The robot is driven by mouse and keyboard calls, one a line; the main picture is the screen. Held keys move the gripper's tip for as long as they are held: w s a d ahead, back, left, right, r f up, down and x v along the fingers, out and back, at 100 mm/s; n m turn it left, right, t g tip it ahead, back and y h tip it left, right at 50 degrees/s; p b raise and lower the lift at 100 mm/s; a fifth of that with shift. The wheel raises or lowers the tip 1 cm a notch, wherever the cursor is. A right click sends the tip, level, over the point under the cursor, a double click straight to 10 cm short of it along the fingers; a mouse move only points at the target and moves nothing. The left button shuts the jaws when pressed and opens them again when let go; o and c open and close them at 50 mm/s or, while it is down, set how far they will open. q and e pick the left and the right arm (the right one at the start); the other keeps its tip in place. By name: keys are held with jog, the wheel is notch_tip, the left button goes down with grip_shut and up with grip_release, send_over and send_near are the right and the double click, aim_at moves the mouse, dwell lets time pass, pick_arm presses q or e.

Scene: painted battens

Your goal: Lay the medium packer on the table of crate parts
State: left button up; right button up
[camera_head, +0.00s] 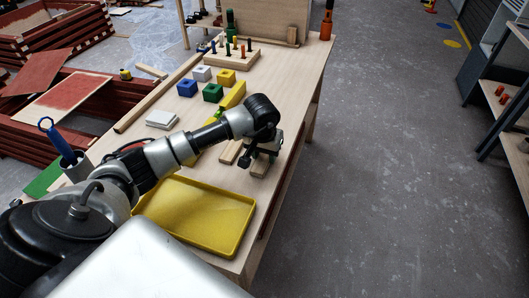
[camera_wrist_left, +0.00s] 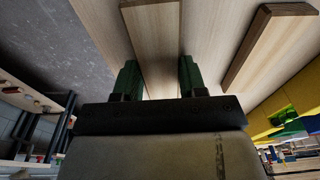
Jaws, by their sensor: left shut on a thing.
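My left gripper (camera_head: 265,153) is low over the right side of the wooden table (camera_head: 300,78). It is shut on a pale wooden packer (camera_head: 260,170), whose end shows below the fingers. In the left wrist view the two green fingers (camera_wrist_left: 160,80) stand on either side of this packer (camera_wrist_left: 153,38). I cannot tell whether it touches the table, nor which size it is. Another wooden packer (camera_head: 231,152) lies just left of the gripper, and a similar piece (camera_wrist_left: 268,42) shows in the wrist view. My right gripper is not in view.
A yellow tray (camera_head: 205,215) stands at the table's near end. Blue (camera_head: 187,88), white (camera_head: 201,74) and green (camera_head: 213,92) blocks and a pegged board (camera_head: 232,56) are farther back. A long batten (camera_head: 160,90) lies along the left edge.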

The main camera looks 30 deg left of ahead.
aim_at(262, 160)
pick_arm(q)
jog(key=shift+f, duration=0.15)
jog(key=o, duration=0.9)
notch_tip(262, 160, up, 12)
jog(key=s, duration=0.1)
jog(key=shift+s+d, duration=0.2)
jog(key=shift+s, duration=0.15)
